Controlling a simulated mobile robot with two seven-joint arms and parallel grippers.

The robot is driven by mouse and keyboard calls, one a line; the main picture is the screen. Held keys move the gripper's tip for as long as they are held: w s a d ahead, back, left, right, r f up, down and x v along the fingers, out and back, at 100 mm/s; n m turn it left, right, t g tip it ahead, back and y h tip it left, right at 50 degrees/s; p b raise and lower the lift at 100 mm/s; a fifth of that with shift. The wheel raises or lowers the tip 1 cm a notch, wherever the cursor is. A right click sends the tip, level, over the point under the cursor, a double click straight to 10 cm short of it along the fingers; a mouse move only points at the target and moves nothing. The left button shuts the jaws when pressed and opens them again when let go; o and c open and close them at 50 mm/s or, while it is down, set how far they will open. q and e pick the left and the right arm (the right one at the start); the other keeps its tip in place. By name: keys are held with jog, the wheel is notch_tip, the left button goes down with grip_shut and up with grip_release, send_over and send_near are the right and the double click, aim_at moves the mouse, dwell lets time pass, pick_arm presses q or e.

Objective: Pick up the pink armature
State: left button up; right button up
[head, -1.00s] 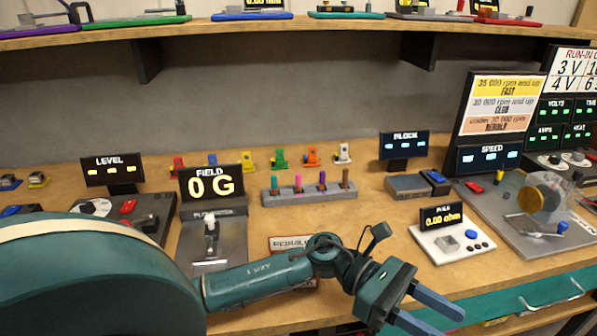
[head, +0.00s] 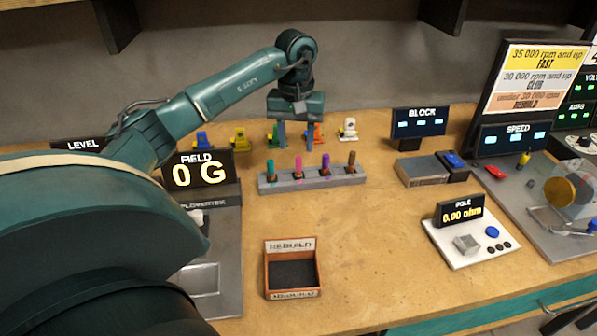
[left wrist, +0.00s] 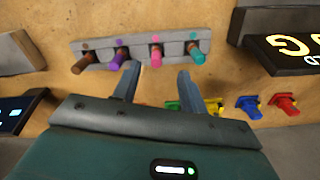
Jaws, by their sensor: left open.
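The pink armature (head: 298,166) stands upright in a grey rack (head: 340,181), between a teal one (head: 270,169) and a purple one (head: 325,164). A brown one (head: 351,162) stands at the right end. My left gripper (head: 296,143) is open and empty, fingers pointing down, above and behind the rack in the head view. In the left wrist view the pink armature (left wrist: 155,54) lies just beyond the gap between the open fingertips (left wrist: 157,73), apart from them. The purple armature (left wrist: 120,57) is close to one fingertip. My right gripper is not in view.
Several small coloured holders, such as a white one (head: 348,129), stand in a row behind the rack. An open rebuild box (head: 293,244) sits in front. The field display (head: 198,170) stands left, the pole meter (head: 468,240) right. The bench between box and meter is clear.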

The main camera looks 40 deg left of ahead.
aim_at(298, 158)
pick_arm(q)
jog(key=f, duration=0.7)
jog(key=shift+w+f+p, duration=0.3)
jog(key=shift+w+p, duration=0.05)
jog(key=shift+p, duration=0.05)
grip_shut()
